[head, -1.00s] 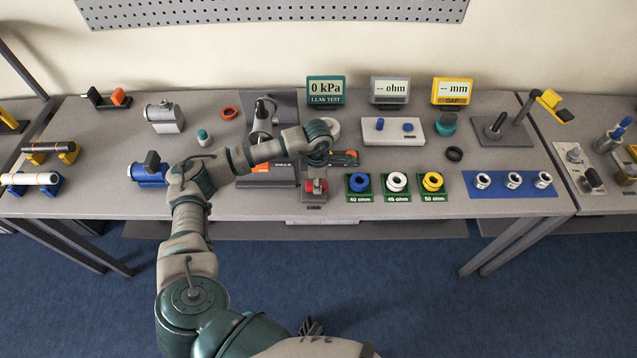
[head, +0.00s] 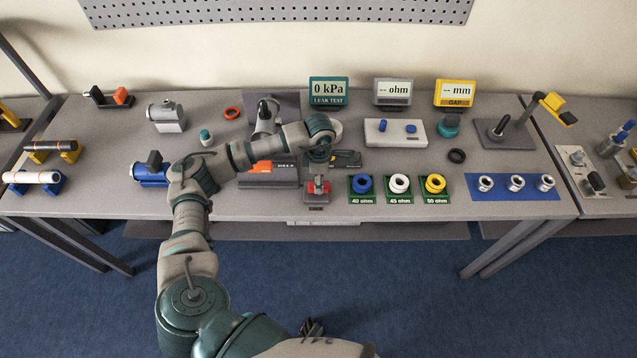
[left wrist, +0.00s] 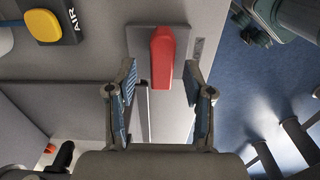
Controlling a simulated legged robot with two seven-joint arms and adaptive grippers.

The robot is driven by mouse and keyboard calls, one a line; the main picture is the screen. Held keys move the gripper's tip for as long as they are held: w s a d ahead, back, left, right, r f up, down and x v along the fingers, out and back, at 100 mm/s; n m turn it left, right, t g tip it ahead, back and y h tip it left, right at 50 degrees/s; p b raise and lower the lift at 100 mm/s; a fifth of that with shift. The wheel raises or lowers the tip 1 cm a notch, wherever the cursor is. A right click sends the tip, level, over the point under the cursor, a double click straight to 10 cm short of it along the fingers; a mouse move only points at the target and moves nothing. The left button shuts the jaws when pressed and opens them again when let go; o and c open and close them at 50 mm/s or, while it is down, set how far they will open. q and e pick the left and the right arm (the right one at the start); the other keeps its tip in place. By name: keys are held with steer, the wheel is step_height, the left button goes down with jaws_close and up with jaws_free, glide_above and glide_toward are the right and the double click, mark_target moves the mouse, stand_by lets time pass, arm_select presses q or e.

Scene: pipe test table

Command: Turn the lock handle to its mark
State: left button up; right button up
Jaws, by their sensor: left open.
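The red lock handle (head: 319,187) sits on a small grey base plate (head: 315,199) at the table's front edge, left of the ohm rings. In the left wrist view the handle (left wrist: 162,55) points down the picture, on its grey plate (left wrist: 140,40). My left gripper (left wrist: 160,80) is open, with one finger on each side of the handle's near end and gaps on both sides. In the head view the left gripper (head: 318,158) is mostly hidden under my wrist, just behind the handle. I cannot make out a mark.
Blue, white and yellow rings (head: 399,184) on green bases are close on the right. Free floor lies beyond the front edge.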

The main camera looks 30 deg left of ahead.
arm_select(q)
step_height(320, 180, up, 10)
steer(key=shift+a+f, duration=0.15)
stand_by(0.5)
